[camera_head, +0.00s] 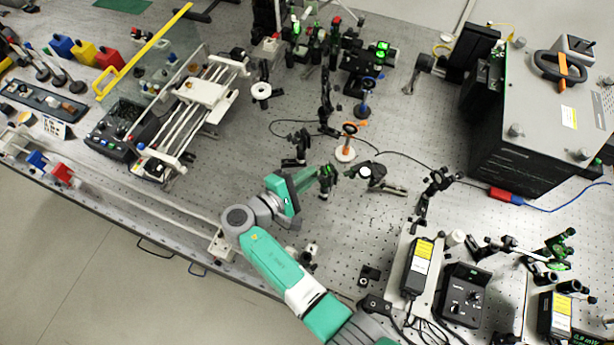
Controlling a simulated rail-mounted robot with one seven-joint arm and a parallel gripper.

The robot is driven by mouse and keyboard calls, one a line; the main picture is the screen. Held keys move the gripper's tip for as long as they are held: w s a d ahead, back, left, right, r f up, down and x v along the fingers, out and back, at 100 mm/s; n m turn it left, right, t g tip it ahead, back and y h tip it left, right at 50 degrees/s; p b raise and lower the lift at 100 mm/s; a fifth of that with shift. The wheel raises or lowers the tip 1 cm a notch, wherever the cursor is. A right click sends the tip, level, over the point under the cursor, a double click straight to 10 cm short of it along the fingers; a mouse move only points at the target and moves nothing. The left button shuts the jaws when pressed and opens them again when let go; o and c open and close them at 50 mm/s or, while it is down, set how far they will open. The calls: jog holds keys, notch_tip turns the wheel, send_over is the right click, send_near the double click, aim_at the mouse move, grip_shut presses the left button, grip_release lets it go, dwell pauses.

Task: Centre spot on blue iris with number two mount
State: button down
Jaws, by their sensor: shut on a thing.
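The blue iris (367,84) stands upright on a post with a blue base, right of centre toward the back of the bench. My gripper (326,176) is at the middle of the bench, in front of the blue iris and well apart from it. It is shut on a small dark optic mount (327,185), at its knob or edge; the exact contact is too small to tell. No number is readable on any mount, so I cannot tell which is number two. A bright green patch (382,47) shows on a dark assembly behind the blue iris; no spot is clear on the iris itself.
An orange iris (349,129) on a white base stands between my gripper and the blue iris. Dark mounts (298,147) stand close left, and another mount (371,172) close right. A black cable crosses the bench. A large black-sided box (520,130) fills the right back.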

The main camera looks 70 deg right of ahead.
jog(key=c, duration=1.4)
grip_release()
jog(key=shift+o, duration=0.2)
jog(key=v, duration=0.8)
